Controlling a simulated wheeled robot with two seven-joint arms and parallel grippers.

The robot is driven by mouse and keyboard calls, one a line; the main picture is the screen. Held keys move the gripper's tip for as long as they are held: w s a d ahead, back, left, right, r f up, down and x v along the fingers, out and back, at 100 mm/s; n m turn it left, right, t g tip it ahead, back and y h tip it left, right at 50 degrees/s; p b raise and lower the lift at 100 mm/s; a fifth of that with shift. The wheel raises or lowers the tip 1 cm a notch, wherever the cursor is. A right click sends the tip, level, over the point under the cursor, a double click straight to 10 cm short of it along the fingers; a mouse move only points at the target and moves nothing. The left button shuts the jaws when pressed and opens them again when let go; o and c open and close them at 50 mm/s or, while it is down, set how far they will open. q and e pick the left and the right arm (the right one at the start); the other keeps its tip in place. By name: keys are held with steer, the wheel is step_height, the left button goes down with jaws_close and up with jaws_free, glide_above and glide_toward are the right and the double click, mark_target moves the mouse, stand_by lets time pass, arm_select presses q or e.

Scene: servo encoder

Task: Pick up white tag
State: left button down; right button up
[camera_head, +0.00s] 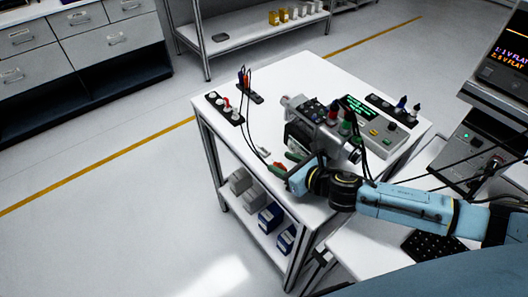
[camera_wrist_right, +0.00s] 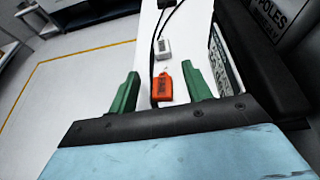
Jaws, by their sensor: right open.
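The white tag (camera_wrist_right: 162,48) lies on the white table, beyond the fingertips of my right gripper in the right wrist view. In the head view the white tag (camera_head: 263,151) is a small pale piece near the table's left edge, just left of the gripper. My right gripper (camera_wrist_right: 160,72) is open, with its two green fingers apart and nothing held. An orange-red tag (camera_wrist_right: 163,88) shows between the fingers, nearer than the white tag. In the head view the right gripper (camera_head: 284,164) is low over the table. My left gripper is not in view.
A dark device (camera_head: 299,137) stands close beside the gripper, with equipment and cables behind it. A black cable (camera_wrist_right: 153,60) runs past both tags. A black strip with plugs (camera_head: 224,108) lies at the table's left edge. A monitor unit (camera_head: 505,60) stands at right.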

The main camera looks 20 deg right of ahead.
mark_target(268, 154)
steer(key=shift+d+r+x, duration=0.1)
steer(key=shift+x, duration=1.25)
steer(key=shift+d+r+x, duration=0.1)
steer(key=shift+x, duration=1.25)
steer(key=shift+w, duration=0.2)
steer(key=shift+c, duration=0.4)
steer(key=c, duration=1)
